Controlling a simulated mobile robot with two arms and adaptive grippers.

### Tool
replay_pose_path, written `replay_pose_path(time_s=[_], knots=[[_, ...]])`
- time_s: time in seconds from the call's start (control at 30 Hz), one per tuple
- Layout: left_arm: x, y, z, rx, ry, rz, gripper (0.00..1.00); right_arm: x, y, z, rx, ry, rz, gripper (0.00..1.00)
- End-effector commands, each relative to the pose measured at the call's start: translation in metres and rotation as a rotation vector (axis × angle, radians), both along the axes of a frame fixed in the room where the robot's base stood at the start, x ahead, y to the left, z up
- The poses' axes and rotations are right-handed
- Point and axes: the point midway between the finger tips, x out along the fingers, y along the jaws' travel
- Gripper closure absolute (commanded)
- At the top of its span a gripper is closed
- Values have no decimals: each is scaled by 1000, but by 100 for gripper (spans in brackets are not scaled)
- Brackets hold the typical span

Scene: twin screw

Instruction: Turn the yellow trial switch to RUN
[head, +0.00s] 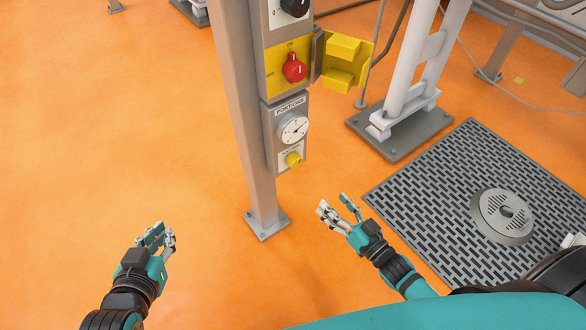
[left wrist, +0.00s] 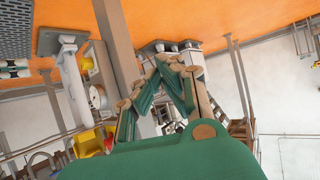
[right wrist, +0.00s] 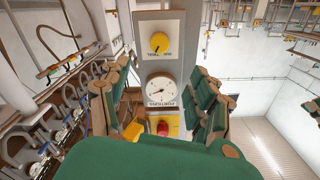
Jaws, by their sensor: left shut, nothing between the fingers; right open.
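The yellow trial switch (head: 294,160) is a round knob at the bottom of the grey PORTIONS box (head: 273,140) on the post. In the right wrist view the switch (right wrist: 159,42) shows upside down above the dial. Its dark mark points lower left there, seemingly toward the TRIAL label; RUN is at the right. My right gripper (head: 337,204) is open and empty, below and right of the switch in the head view, not touching it. My left gripper (head: 162,236) is shut and empty, low at the left.
Above the round dial (head: 293,129) is a red knob (head: 294,68) on a yellow panel with an open yellow cover (head: 343,65). A black knob (head: 294,5) is higher up. The post (head: 243,110) stands left of the boxes. The orange floor at left is clear.

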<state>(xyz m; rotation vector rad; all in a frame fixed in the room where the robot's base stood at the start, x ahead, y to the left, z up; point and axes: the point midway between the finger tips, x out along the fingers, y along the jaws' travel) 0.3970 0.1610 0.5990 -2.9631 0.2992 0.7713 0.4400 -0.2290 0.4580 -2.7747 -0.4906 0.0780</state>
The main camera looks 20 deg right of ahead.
Motion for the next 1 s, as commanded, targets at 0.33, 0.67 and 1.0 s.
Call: replay_pose_path(time_s=[0.33,0.67,1.0], knots=[[28,-15,49,-74,-310,-21,100,59,22,0,1,-3,-1,37],[34,-26,114,-167,-672,-43,100,116,42,-1,0,-1,-3,37],[19,-29,163,-243,-952,-56,100,153,56,0,0,0,-2,37]])
